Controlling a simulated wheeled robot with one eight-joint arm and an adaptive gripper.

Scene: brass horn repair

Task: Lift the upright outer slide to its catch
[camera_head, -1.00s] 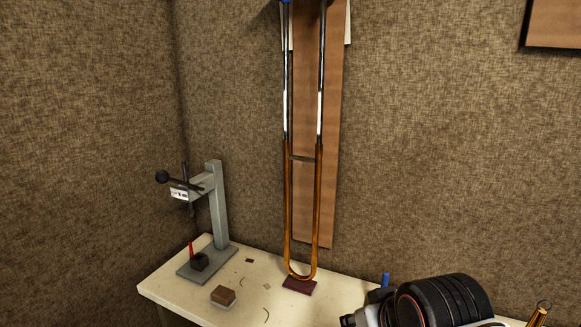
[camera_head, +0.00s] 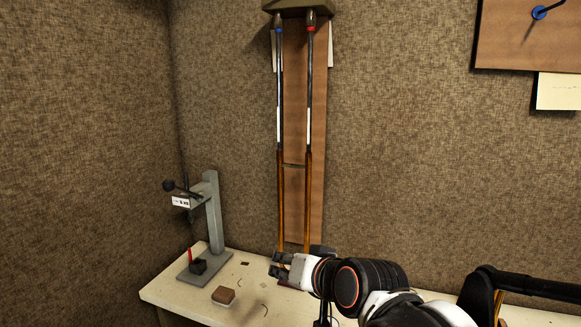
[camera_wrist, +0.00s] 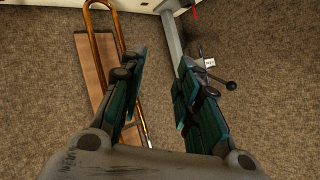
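The outer slide (camera_head: 308,200) is a long U of two brass-coloured tubes standing upright against a brown board. Its upper tubes are silver and dark, with a blue and a red mark near a dark olive bracket (camera_head: 298,7) at the top. I cannot tell which part is the catch. My gripper (camera_head: 279,264) is at the slide's lower end and hides its bow. In the wrist view the bow (camera_wrist: 101,6) shows at the upper left. There my gripper (camera_wrist: 163,62) is open, its teal pads apart. The slide lies left of and partly behind the left finger; I see no contact.
The cream bench (camera_head: 165,293) runs below. A grey press stand (camera_head: 214,215) with a black-knobbed lever and a brown-topped block (camera_head: 223,295) are left of my gripper. The brown board (camera_head: 292,225) backs the slide.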

